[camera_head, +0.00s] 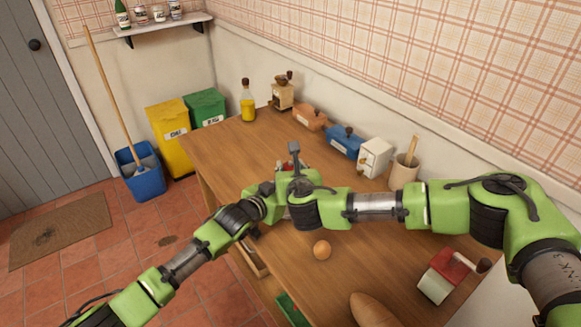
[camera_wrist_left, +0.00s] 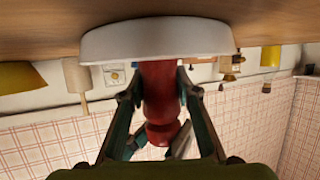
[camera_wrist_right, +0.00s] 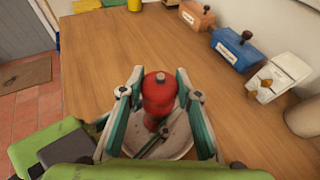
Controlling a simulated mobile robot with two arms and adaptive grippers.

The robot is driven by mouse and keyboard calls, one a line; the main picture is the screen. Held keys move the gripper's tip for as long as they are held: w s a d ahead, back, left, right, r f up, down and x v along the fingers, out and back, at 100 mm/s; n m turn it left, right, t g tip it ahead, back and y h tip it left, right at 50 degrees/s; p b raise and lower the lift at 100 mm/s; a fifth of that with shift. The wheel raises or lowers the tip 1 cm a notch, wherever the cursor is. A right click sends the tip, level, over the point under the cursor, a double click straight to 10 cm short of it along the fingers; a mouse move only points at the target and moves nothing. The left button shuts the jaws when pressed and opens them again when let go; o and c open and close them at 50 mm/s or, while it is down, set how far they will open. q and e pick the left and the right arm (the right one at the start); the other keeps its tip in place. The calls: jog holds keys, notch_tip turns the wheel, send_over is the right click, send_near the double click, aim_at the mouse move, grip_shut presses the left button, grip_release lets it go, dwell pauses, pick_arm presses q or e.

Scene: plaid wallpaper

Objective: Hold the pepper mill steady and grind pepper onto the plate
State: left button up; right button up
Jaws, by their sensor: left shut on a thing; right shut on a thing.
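The red pepper mill (camera_wrist_right: 160,92) is upright over the white plate (camera_wrist_right: 184,148). I cannot tell whether its base touches the plate. In the left wrist view, which is upside down, the mill (camera_wrist_left: 160,95) shows against the plate's side (camera_wrist_left: 155,42). My left gripper (camera_wrist_left: 161,92) is shut on the mill's body from the side. My right gripper (camera_wrist_right: 158,90) is shut around the mill's top, with a finger on either side. In the head view my arms hide most of the mill and plate; my right gripper (camera_head: 293,165) shows near the table's middle.
An egg (camera_head: 322,250), a bread loaf (camera_head: 372,310) and a red-and-white box (camera_head: 447,276) lie nearer on the wooden table (camera_head: 235,150). Along the wall stand an oil bottle (camera_head: 247,104), a grinder (camera_head: 283,94), orange (camera_head: 310,118) and blue (camera_head: 346,142) boxes and a utensil pot (camera_head: 403,173).

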jog(key=o, duration=1.2)
jog(key=shift+c, duration=0.2)
jog(key=v, duration=1.2)
jog(key=shift+f, duration=0.1)
